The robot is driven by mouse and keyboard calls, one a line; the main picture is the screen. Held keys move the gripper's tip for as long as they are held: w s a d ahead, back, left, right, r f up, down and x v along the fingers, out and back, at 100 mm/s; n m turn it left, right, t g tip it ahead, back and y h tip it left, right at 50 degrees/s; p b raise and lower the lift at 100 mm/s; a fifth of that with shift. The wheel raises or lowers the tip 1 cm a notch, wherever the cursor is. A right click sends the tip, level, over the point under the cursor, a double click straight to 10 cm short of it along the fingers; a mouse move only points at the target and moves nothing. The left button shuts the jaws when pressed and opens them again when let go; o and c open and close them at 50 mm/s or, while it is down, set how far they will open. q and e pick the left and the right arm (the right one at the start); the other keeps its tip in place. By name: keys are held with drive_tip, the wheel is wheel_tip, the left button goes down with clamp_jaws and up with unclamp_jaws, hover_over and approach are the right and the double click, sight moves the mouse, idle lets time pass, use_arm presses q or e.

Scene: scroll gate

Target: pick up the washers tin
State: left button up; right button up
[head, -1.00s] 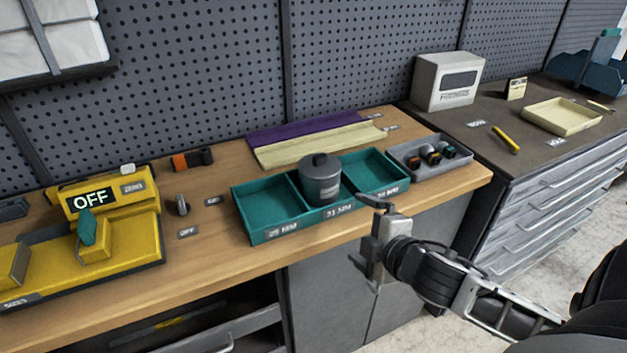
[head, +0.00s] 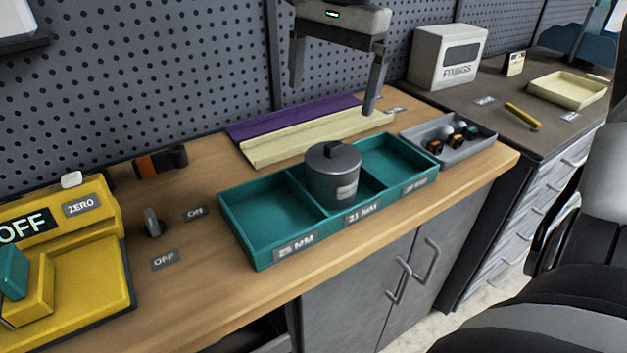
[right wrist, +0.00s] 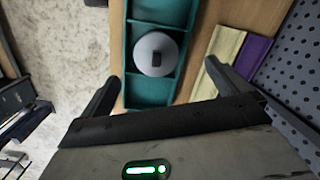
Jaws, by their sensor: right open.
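The washers tin is a dark grey round tin with a knobbed lid (head: 333,176). It stands upright in the middle compartment of the teal three-part tray (head: 262,262). In the right wrist view the tin (right wrist: 150,58) shows from above, ahead of the jaws and midway between them. My right gripper (head: 333,100) is open and empty, pointing down above and behind the tin, apart from it. Its two fingers also show in the right wrist view (right wrist: 168,95). The writing on the tin's label is too small to read. My left gripper is not in view.
Cream and purple strips (head: 310,140) lie behind the tray. A grey bin with small coloured items (head: 483,136) stands right of it. A yellow device marked OFF (head: 95,255) is at left. A pegboard (head: 150,70) rises behind the bench.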

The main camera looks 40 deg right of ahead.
sight(333, 155)
drive_tip(key=shift+n+g+h, duration=0.3)
drive_tip(key=shift+n+h, duration=0.1)
drive_tip(key=shift+h, duration=0.3)
drive_tip(key=f, duration=0.9)
drive_tip(key=shift+s+d+f, duration=0.15)
drive_tip(key=shift+s+d, duration=0.05)
drive_tip(key=shift+d, duration=0.15)
drive_tip(key=shift+w+d+f+p, duration=0.1)
drive_tip(key=shift+f+p, duration=0.05)
drive_tip(key=shift+f, duration=1.2)
drive_tip(key=shift+w+f+p, duration=0.1)
drive_tip(key=shift+f+p, duration=0.05)
drive_tip(key=shift+f, duration=1.2)
drive_tip(key=c, duration=0.9)
